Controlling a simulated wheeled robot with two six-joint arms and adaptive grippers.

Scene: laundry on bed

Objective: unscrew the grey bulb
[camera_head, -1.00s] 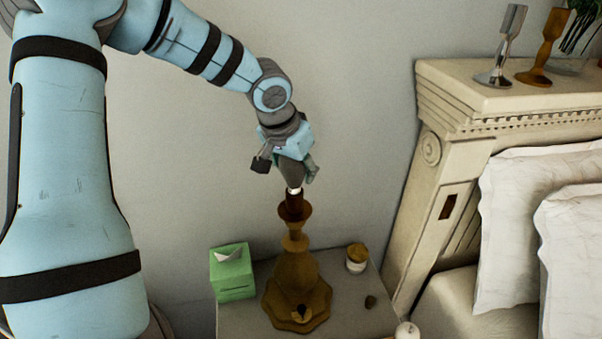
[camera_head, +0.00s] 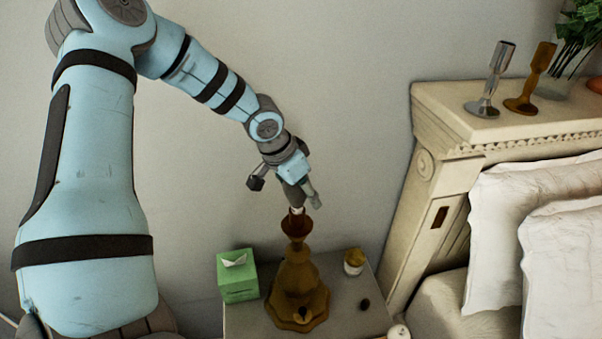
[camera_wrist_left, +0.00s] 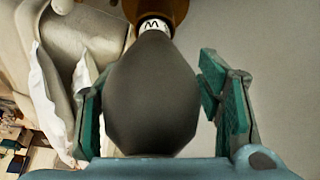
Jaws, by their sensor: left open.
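The grey bulb (camera_head: 292,195) sits base down at the top of a brown lamp (camera_head: 299,283) on the nightstand. In the left wrist view the dark grey bulb (camera_wrist_left: 150,95) fills the middle, with its white base at the brown socket (camera_wrist_left: 152,8). My left gripper (camera_wrist_left: 160,100) is open, with its green-padded fingers on either side of the bulb. A gap shows on the right; the left finger is close to the bulb, and I cannot tell whether it touches. In the head view my left gripper (camera_head: 286,189) comes down over the bulb from above. My right gripper is not in view.
The nightstand (camera_head: 345,315) also holds a green tissue box (camera_head: 238,277), a small jar (camera_head: 354,262) and a small dark object (camera_head: 365,304). A bed with a cream headboard (camera_head: 440,190) and white pillows (camera_head: 500,240) stands to the right. Bare wall is behind the lamp.

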